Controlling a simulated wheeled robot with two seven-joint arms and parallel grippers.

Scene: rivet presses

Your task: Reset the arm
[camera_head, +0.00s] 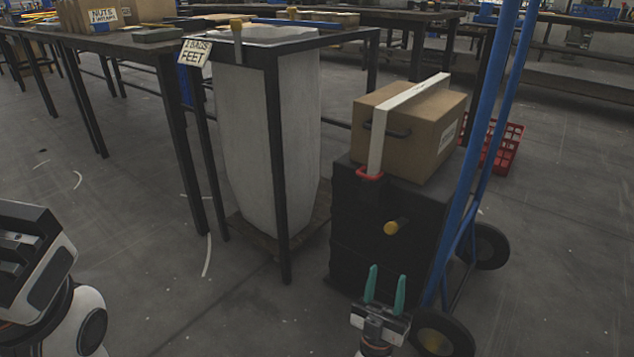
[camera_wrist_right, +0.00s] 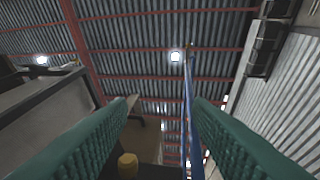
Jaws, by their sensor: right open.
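My right gripper (camera_head: 385,288) is open and empty, with green fingers pointing up, in front of the dark cabinet at the lower right of the head view. Its two green fingers (camera_wrist_right: 160,128) frame the right wrist view, with nothing between them. That view looks up toward the ceiling. Part of my left arm shows at the lower left of the head view; its fingers are not visible.
A black cabinet (camera_head: 350,225) on a blue hand truck (camera_head: 487,125) stands just beyond the right gripper, with a cardboard box (camera_head: 428,135) on top. A yellow knob (camera_head: 396,226) sticks out. A sack stand (camera_head: 285,170) is left. Floor at centre front is clear.

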